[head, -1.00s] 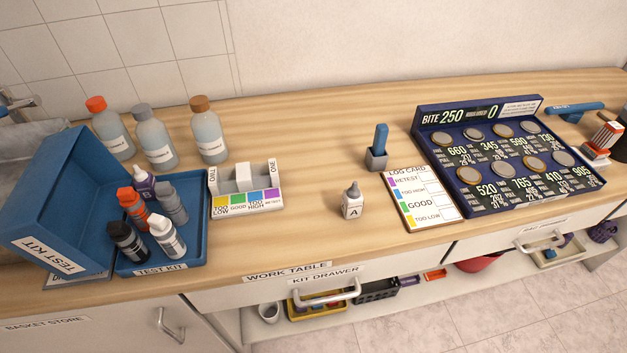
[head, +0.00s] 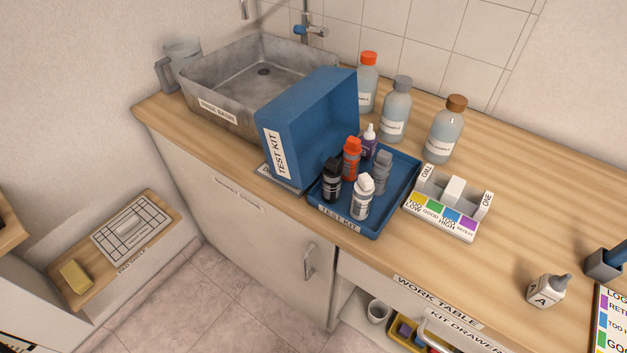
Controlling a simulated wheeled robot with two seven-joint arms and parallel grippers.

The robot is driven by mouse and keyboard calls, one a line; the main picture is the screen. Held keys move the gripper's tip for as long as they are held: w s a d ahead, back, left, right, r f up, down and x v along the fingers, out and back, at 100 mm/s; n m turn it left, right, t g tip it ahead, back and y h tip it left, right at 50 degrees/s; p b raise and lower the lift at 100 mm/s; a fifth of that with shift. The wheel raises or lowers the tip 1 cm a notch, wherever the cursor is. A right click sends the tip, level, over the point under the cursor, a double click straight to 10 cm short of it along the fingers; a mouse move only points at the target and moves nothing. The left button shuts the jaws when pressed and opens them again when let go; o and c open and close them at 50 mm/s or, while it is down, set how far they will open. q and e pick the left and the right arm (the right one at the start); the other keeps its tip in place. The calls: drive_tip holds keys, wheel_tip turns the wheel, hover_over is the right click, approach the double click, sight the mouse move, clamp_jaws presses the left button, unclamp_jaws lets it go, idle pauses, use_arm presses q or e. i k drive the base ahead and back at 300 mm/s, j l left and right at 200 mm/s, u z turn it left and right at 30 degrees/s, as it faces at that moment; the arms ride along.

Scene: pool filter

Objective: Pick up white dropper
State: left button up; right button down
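A white dropper bottle (head: 362,198) with a white cap stands upright at the front of the blue test kit tray (head: 376,226). Beside it in the tray stand a black-capped bottle (head: 331,182), a red bottle (head: 351,160), a grey bottle (head: 381,172) and a purple bottle with a white tip (head: 368,142). The blue test kit lid (head: 314,118) stands open at the tray's left. Neither of my grippers is in view.
Three sample bottles, with red (head: 367,84), grey (head: 396,112) and brown (head: 445,132) caps, stand behind the tray. A colour-strip block (head: 442,218) is to its right. A metal basin (head: 210,85) is at the left. The wooden worktop (head: 480,265) is clear in front of the block.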

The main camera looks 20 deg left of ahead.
sight(547, 289)
drive_tip(key=z, duration=1.4)
